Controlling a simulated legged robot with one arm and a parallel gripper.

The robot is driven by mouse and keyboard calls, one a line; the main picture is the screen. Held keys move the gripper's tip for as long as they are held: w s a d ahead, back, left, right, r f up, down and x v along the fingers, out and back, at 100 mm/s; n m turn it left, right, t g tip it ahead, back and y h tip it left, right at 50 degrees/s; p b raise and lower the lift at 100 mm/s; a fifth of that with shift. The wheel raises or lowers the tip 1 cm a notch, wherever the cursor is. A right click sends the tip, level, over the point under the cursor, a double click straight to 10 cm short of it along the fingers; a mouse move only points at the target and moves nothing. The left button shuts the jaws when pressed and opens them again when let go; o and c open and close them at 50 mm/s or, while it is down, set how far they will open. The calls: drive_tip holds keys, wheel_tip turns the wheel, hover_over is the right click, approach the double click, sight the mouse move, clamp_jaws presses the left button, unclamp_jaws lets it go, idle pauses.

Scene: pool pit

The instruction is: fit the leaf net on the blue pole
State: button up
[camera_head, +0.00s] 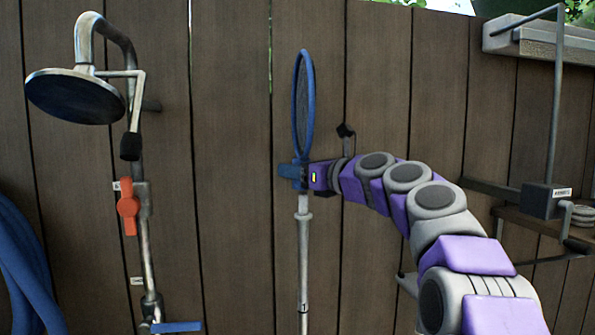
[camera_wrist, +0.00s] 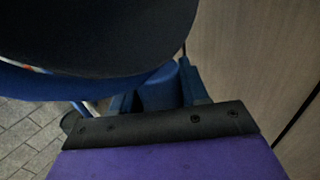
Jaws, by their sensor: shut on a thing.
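The leaf net (camera_head: 304,105) stands upright in the head view, a blue oval hoop with dark mesh, seen nearly edge-on. My gripper (camera_head: 294,174) is shut on its blue neck at the bottom of the hoop. In the wrist view the dark mesh and blue rim of the net (camera_wrist: 90,86) fill the upper left, and the neck sits between the fingers of my gripper (camera_wrist: 158,95). A pale grey pole (camera_head: 304,262) stands upright directly below the neck; no blue shows on it. Whether the pole's top is inside the neck or only under it, I cannot tell.
A shower head (camera_head: 75,96) on a pipe with an orange handle (camera_head: 128,207) stands at left, near blue hose coils (camera_head: 28,265). A wooden fence (camera_head: 235,200) runs behind. A shelf (camera_head: 540,226) with a dark box (camera_head: 541,200) is at right.

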sight(306, 195)
drive_tip(key=shift+a, duration=0.15)
drive_tip(key=shift+f, duration=0.1)
drive_tip(key=shift+d+f, duration=0.3)
drive_tip(key=shift+f, duration=0.2)
idle(0.4)
drive_tip(key=shift+f+b, duration=0.4)
drive_tip(key=shift+f, duration=0.4)
drive_tip(key=shift+f, duration=0.35)
drive_tip(key=shift+f+b, duration=0.3)
drive_tip(key=shift+f, duration=0.25)
drive_tip(key=shift+f, duration=0.4)
idle(0.5)
